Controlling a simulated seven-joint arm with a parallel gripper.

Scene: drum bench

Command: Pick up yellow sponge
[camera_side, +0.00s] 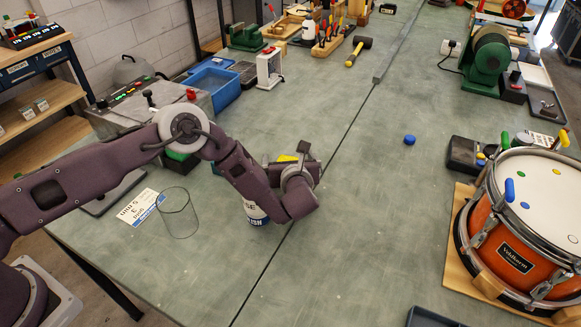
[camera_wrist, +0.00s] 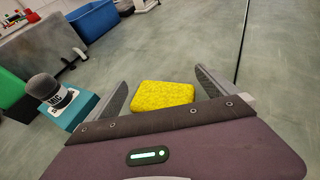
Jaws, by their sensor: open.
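The yellow sponge (camera_wrist: 163,95) lies on the green bench top. In the wrist view it sits between and just beyond the two fingers of my open gripper (camera_wrist: 159,78), with a gap on each side. The gripper holds nothing. In the side view only a small yellow patch of the sponge (camera_side: 287,158) shows behind my wrist. My fingers are hidden there, so I cannot tell their height above the bench.
A blue bin (camera_side: 212,86) is farther back. An orange drum (camera_side: 515,253) stands right; the bench between is mostly clear.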

